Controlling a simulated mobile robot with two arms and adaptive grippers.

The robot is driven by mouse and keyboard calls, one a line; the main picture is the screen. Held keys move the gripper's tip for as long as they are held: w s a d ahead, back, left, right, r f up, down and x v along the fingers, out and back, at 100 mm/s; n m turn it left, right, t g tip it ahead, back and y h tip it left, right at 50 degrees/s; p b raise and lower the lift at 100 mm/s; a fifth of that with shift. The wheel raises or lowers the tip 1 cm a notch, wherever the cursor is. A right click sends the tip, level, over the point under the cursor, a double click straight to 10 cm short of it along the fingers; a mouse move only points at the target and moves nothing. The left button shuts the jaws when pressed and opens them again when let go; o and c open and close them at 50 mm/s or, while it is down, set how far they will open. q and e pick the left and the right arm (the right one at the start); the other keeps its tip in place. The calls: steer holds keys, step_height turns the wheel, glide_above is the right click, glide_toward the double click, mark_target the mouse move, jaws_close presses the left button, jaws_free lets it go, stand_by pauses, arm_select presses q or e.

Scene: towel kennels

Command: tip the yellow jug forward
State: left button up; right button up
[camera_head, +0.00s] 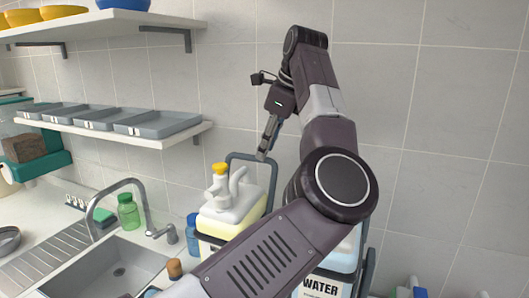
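The yellow jug (233,215) stands upright right of the sink, with a pale upper part, yellow below and a yellow cap. A dark grey frame (271,180) rises behind it. My arm hides its lower right part. My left gripper (265,148) points downward above and to the right of the jug's cap, seemingly apart from the jug. Its fingers overlap from this side, so I cannot tell whether they are open. My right gripper is not in view.
A jug labelled WATER (320,286) stands to the right, partly behind my arm. The sink (110,268), tap (140,205) and green bottle (128,212) are at left. A shelf with grey trays (158,122) sits above. The tiled wall (440,110) closes the back.

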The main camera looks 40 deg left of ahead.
arm_select(q)
steer(key=x, duration=0.3)
steer(key=shift+w+a, duration=0.1)
steer(key=shift+w, duration=0.15)
steer(key=shift+s+r, duration=0.15)
steer(key=c, duration=0.4)
jaws_close()
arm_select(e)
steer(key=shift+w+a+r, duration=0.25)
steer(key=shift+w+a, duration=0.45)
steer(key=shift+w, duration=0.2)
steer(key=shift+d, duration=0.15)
